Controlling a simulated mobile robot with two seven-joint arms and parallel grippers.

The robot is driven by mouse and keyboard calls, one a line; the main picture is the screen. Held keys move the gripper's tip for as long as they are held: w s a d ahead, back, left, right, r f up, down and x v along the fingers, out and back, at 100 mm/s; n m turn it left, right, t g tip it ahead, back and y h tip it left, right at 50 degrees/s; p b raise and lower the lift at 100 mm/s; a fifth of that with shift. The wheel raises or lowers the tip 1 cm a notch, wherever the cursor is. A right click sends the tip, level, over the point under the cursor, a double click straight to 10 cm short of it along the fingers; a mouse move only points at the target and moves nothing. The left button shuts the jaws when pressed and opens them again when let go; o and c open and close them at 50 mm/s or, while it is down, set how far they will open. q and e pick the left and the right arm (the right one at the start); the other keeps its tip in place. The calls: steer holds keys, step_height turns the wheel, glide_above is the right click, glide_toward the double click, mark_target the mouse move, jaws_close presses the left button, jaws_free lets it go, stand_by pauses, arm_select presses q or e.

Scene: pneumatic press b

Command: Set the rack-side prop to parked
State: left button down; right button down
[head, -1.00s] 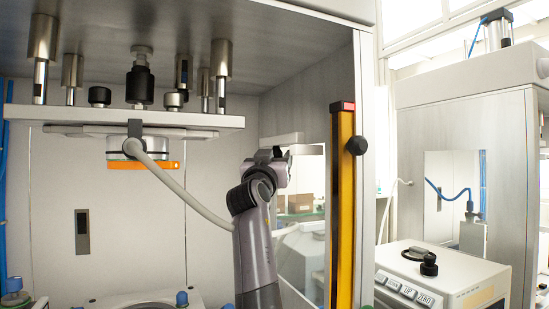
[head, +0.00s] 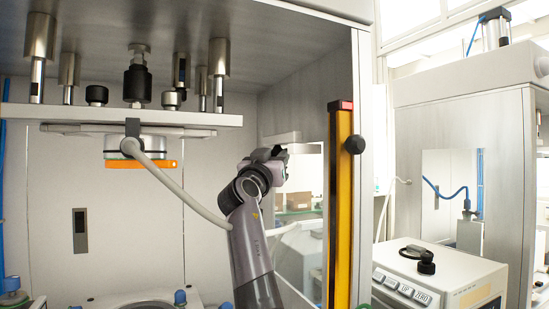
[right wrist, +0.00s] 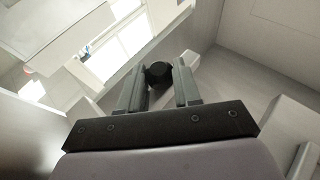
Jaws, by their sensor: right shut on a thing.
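A yellow upright post (head: 341,215) with a red top stands at the right front edge of the press opening; I take it to be a prop. A round black knob (head: 355,145) sits at its right side, near the top. My right gripper (head: 280,153) is inside the press, left of this post in the head view, and its fingertips point away from me. In the right wrist view, my right gripper (right wrist: 161,68) is shut on a round black knob (right wrist: 159,74) between its fingertips. My left gripper is out of view.
A grey hose (head: 185,192) runs down behind my arm. A control box (head: 440,275) stands outside at the right.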

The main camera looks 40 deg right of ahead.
steer(key=c, duration=0.8)
jaws_free()
steer(key=shift+d, duration=0.1)
steer(key=b+v, duration=0.2)
steer(key=v, duration=0.5)
steer(key=shift+b, duration=0.35)
steer(key=shift+s+f, duration=0.1)
